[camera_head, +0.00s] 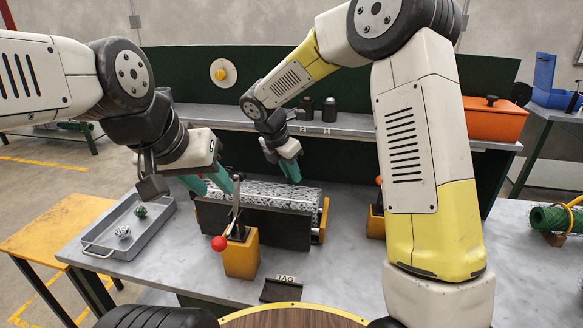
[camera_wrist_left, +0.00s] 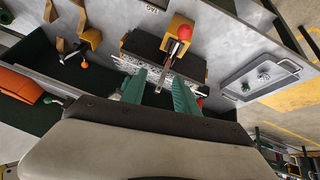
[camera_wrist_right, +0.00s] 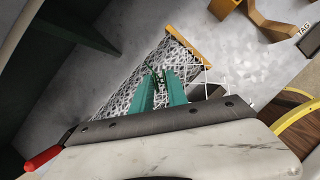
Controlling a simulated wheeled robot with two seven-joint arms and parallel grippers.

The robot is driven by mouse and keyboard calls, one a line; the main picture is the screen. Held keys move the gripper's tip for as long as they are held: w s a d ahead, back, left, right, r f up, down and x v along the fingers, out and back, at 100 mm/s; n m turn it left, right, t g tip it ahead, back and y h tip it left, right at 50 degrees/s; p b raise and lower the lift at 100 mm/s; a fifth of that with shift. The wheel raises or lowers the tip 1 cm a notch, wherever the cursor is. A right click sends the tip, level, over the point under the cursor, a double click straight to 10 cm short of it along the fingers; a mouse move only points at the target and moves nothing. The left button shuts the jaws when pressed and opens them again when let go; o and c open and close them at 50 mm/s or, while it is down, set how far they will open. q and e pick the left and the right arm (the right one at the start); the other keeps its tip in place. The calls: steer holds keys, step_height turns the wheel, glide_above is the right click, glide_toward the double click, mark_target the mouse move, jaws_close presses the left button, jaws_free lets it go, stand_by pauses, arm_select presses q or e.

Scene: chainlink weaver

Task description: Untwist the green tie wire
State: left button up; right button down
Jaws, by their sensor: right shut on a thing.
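The green tie wire (camera_wrist_right: 158,80) shows as a small dark green twist on the roll of silver chain-link mesh (camera_wrist_right: 135,80). My right gripper (camera_wrist_right: 160,76) has its teal fingertips shut around it; the fingers partly hide it. In the head view, my right gripper (camera_head: 293,172) reaches the back side of the mesh roll (camera_head: 270,193), which lies in a black trough. My left gripper (camera_head: 222,186) is open at the left end of the roll, beside an upright metal lever. In the left wrist view its fingers (camera_wrist_left: 160,90) are apart, with the lever seen between them.
A grey tray (camera_head: 97,244) at the left holds a green and a silver bundle. A TAG holder (camera_head: 281,291) is at the front. A green roll (camera_head: 553,219) lies far right.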

steer(key=n+y, duration=0.1)
steer(key=n, duration=0.1)
steer(key=n+t, duration=0.1)
steer(key=n, duration=0.2)
steer(key=shift+s+d+n+y, duration=0.1)
steer(key=shift+d+n+y, duration=0.1)
steer(key=shift+n+y, duration=0.15)
steer(key=n+y, duration=0.2)
steer(key=n, duration=0.2)
steer(key=shift+d, duration=0.1)
steer(key=n+y, duration=0.1)
steer(key=n, duration=0.1)
steer(key=n+y, duration=0.1)
steer(key=n, duration=0.2)
steer(key=shift+d+n, duration=0.2)
steer(key=shift+n, duration=0.05)
steer(key=shift+n+g+y, duration=0.55)
steer(key=shift+n+g, duration=0.15)
steer(key=shift+n, duration=1.2)
steer(key=shift+n, duration=0.5)
steer(key=c, duration=1.3)
jaws_free()
steer(key=v, duration=0.7)
steer(key=shift+r, duration=0.3)
